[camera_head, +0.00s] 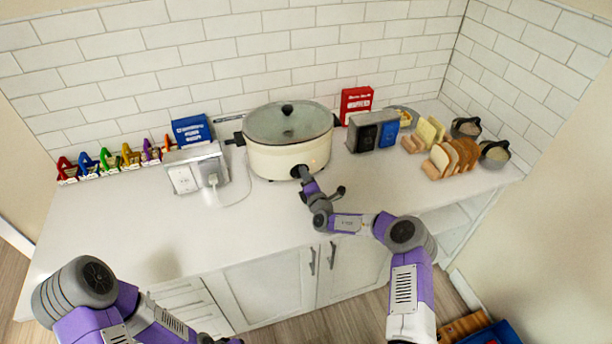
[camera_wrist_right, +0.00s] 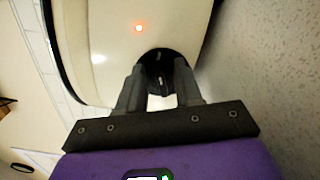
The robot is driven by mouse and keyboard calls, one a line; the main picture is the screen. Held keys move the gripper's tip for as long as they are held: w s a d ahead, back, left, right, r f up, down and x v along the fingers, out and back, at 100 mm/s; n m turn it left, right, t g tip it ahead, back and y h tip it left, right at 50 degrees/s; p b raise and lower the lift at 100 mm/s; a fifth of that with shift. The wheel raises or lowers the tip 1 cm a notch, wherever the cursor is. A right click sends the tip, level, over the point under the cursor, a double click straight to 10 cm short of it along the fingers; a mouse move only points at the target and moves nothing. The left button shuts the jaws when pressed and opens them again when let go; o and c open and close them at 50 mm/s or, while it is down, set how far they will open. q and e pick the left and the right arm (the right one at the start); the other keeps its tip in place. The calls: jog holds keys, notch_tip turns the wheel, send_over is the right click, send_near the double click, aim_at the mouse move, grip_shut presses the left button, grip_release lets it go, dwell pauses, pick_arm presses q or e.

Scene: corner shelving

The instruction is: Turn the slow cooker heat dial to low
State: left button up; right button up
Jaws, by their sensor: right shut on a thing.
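The slow cooker (camera_head: 283,160) is a cream oval pot with a glass lid (camera_head: 287,122) and black handles, standing on the white counter near the back wall. My right gripper (camera_head: 300,172) is at the lower front of the cooker. In the right wrist view, its two fingers (camera_wrist_right: 160,84) are closed around the black heat dial (camera_wrist_right: 160,60) on the cooker's side. The dial's pointer and markings cannot be read. An orange light (camera_wrist_right: 139,28) glows on the body beside the dial.
A white outlet box (camera_head: 183,181) with a plug and cord stands left of the cooker. A toaster (camera_head: 362,133) and sliced bread (camera_head: 452,157) are at the right. A blue box (camera_head: 192,130) and coloured clips line the back left. The front left counter is clear.

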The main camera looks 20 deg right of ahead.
dwell(0.5)
jog(key=o, duration=1)
jog(key=shift+o, duration=0.2)
jog(key=shift+s+d+p, duration=0.1)
jog(key=shift+s+p, duration=0.45)
jog(key=shift+s, duration=3.25)
jog(key=shift+r, duration=0.1)
